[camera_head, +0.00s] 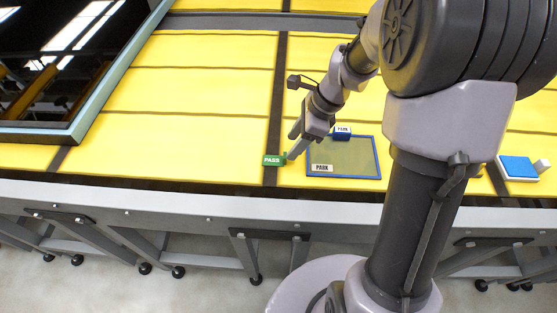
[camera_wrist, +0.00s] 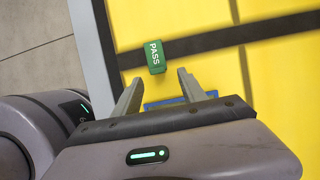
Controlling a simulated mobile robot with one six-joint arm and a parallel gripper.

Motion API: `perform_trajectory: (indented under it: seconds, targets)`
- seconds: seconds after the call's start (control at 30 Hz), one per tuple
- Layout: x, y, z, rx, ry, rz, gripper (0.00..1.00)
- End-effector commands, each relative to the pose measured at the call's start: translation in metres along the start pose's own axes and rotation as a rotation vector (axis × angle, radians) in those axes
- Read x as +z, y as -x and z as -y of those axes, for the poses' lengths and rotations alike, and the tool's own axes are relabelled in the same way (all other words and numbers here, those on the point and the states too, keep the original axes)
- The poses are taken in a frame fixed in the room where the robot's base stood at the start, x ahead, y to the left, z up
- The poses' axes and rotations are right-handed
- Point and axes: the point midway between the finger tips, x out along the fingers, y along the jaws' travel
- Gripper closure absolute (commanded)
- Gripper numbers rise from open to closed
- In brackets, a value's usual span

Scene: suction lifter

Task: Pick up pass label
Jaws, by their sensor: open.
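The pass label is a small green block (camera_head: 272,160) with white "PASS" lettering. It lies on the yellow table near its front edge, across a dark seam. It also shows in the wrist view (camera_wrist: 155,56), just beyond my fingertips and roughly centred between them. My gripper (camera_head: 292,146) is open and empty, low over the table on the right side of the label. In the wrist view its two fingers (camera_wrist: 158,76) stand apart with the label ahead of them.
A blue-bordered mat (camera_head: 345,158) marked "PARK" lies right of the label, with a blue "PARK" block (camera_head: 342,133) at its back edge. A framed dark glass panel (camera_head: 60,60) is at the left. A blue-and-white pad (camera_head: 517,168) lies far right. Yellow table left of the label is clear.

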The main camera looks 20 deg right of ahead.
Motion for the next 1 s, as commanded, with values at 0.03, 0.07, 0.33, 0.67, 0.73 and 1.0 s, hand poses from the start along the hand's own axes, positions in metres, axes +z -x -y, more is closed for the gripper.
perform_trajectory:
  seconds: [0.03, 0.07, 0.33, 0.67, 0.73, 1.0]
  targets:
    - [-0.001, -0.005, -0.001, 0.001, 0.001, 0.000, 0.51]
    - [-0.001, -0.008, -0.001, 0.001, 0.001, 0.000, 0.51]
    - [-0.003, -0.054, -0.005, 0.001, 0.003, -0.001, 0.51]
    - [-0.002, -0.051, -0.005, 0.000, 0.002, -0.001, 0.82]
    - [-0.002, -0.051, -0.005, 0.000, 0.002, -0.001, 0.96]
    - [-0.002, -0.051, -0.005, 0.000, 0.002, -0.001, 1.00]
